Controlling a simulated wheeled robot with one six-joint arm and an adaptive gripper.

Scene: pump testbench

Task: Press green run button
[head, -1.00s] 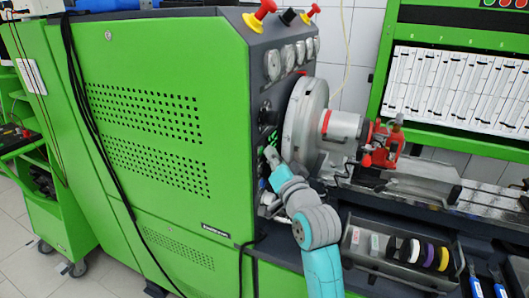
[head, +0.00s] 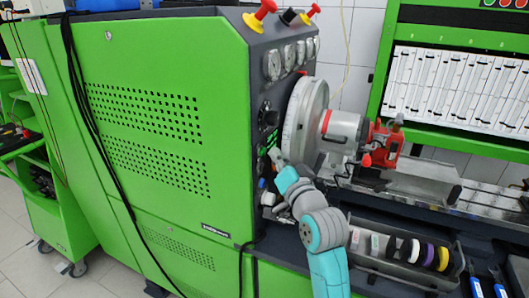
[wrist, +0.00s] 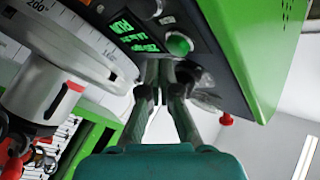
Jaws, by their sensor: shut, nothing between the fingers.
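The round green button (wrist: 179,44) shows in the wrist view on the dark control panel, beside the lit display (wrist: 135,31). My gripper (wrist: 160,64) is shut and empty, with its fingertips together just below the button in the picture. A small gap seems to show between fingertips and button, but I cannot be sure of the depth. In the head view my gripper (head: 275,155) is in front of the panel's narrow side, under the green-lit display (head: 271,140).
A large grey disc (head: 304,120) with the clamped pump unit (head: 350,130) stands close to the right of my gripper. Gauges (head: 272,65) and knobs line the panel above. A tray with coloured rings (head: 372,262) sits at the lower right. A red knob (wrist: 227,119) shows in the wrist view.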

